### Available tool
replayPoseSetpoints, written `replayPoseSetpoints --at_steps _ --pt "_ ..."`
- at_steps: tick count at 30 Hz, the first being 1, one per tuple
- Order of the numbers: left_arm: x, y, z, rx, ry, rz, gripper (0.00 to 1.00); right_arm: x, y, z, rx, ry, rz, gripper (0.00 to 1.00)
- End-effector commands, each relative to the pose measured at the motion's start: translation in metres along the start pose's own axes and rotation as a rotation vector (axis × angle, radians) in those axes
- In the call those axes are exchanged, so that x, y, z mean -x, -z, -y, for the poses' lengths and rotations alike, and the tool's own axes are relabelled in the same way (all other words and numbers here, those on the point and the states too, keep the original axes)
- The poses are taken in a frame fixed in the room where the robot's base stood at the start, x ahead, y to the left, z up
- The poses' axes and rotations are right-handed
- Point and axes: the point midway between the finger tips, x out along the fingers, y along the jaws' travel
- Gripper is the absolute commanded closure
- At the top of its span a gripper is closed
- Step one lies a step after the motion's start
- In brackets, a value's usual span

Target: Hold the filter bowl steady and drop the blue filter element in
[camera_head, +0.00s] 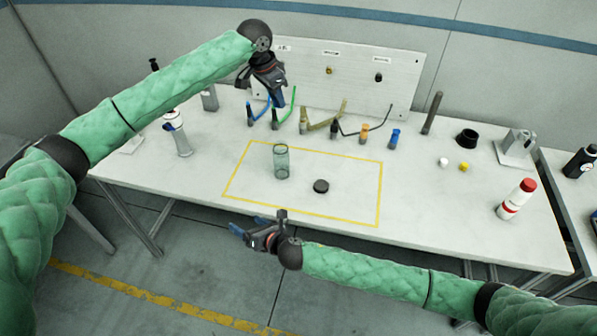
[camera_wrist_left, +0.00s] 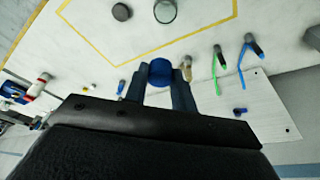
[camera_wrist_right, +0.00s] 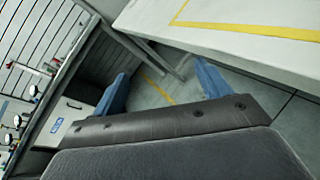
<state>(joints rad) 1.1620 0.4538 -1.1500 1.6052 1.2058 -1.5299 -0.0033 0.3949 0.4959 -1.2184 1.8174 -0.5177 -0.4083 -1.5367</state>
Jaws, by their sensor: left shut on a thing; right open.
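The clear, greenish filter bowl (camera_head: 281,162) stands upright inside the yellow outline on the table; the left wrist view shows its open round top (camera_wrist_left: 165,11). My left gripper (camera_head: 276,97) is raised at the back, in front of the upright panel. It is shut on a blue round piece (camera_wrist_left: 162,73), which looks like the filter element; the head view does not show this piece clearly. My right gripper (camera_head: 248,224) is open and empty, low beyond the table's front edge, apart from the bowl. A dark round cap (camera_head: 321,186) lies right of the bowl.
Hoses and fittings stand behind the outline, including an orange fitting (camera_head: 364,134) and a blue-topped one (camera_head: 394,138). A red-capped bottle (camera_head: 516,199) stands at the right; a white bottle (camera_head: 178,134) at the left.

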Motion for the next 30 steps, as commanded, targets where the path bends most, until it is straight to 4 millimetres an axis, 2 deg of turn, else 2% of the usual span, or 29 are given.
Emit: replayPoseSetpoints --at_steps 3,9,15,18,22,26,30 --pt "0.0 0.0 0.0 0.0 0.0 0.0 0.95 0.007 -0.039 0.04 0.092 0.075 0.022 0.24" --pt "0.0 0.0 0.0 0.0 0.0 0.0 0.95 0.024 -0.103 0.1 0.247 0.201 0.042 0.24" --pt "0.0 0.0 0.0 0.0 0.0 0.0 0.95 0.04 -0.148 0.136 0.352 0.285 0.044 0.24" --pt "0.0 0.0 0.0 0.0 0.0 0.0 0.95 0.044 -0.159 0.144 0.378 0.306 0.043 0.24" --pt "0.0 0.0 0.0 0.0 0.0 0.0 0.95 0.043 -0.164 0.149 0.39 0.317 0.042 0.24" --pt "0.0 0.0 0.0 0.0 0.0 0.0 0.95 0.031 -0.165 0.153 0.391 0.317 0.042 0.24" --pt "0.0 0.0 0.0 0.0 0.0 0.0 0.95 0.01 -0.168 0.159 0.389 0.318 0.042 0.24"
